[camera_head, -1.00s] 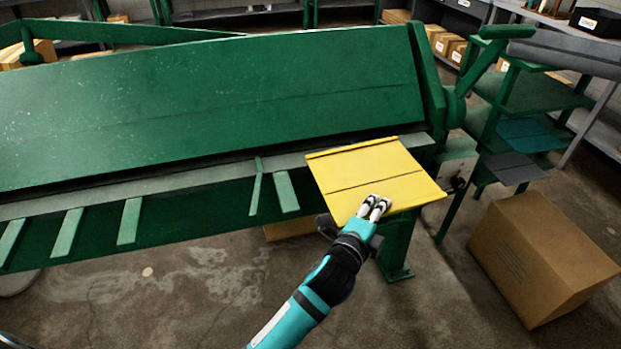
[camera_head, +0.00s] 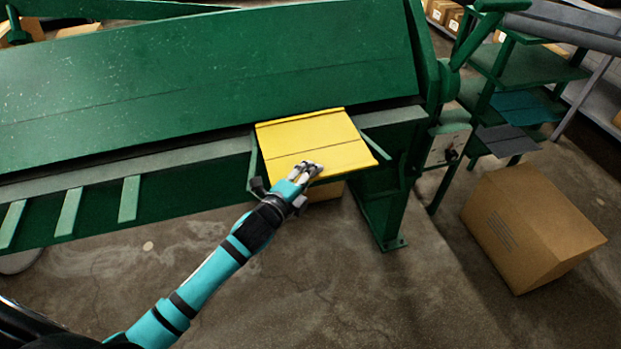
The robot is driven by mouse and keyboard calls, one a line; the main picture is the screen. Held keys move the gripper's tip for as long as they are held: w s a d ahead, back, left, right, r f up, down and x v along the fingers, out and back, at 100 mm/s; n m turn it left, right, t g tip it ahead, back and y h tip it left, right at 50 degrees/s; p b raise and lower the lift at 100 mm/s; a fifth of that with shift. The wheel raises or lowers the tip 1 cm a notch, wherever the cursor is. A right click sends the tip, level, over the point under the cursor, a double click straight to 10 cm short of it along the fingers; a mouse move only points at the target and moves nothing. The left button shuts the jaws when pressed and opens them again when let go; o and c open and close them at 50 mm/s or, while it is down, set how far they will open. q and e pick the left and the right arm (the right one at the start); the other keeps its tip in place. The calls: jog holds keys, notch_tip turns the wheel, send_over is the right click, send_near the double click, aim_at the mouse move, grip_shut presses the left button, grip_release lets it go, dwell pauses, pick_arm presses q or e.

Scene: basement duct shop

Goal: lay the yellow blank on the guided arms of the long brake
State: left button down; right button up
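The yellow blank (camera_head: 312,143) is a flat sheet with a dark line across it. It lies over the front ledge near the right end of the green long brake (camera_head: 220,75). Its far edge is close to the brake's front bar. My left gripper (camera_head: 306,172) is shut on its near edge. A thin green arm (camera_head: 253,166) shows along its left edge; the arms beneath the blank are hidden. I cannot tell whether the blank touches them. Several other pale green arms (camera_head: 129,198) stick out farther left. My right gripper is not in view.
A cardboard box (camera_head: 530,225) stands on the floor at the right. A green rack (camera_head: 525,75) with sheet pieces is behind it. The brake's leg (camera_head: 385,215) stands below its right end. The concrete floor in front is mostly clear.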

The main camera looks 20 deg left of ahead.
pick_arm(q)
notch_tip(320, 180, down, 3)
jog(key=shift+d+r, duration=0.1)
jog(key=shift+s+f+b, duration=0.15)
jog(key=shift+f+b, duration=0.25)
jog(key=shift+f, duration=0.3)
jog(key=c, duration=1.5)
grip_release()
jog(key=shift+f, duration=0.2)
jog(key=shift+r, duration=0.1)
jog(key=shift+r, duration=0.15)
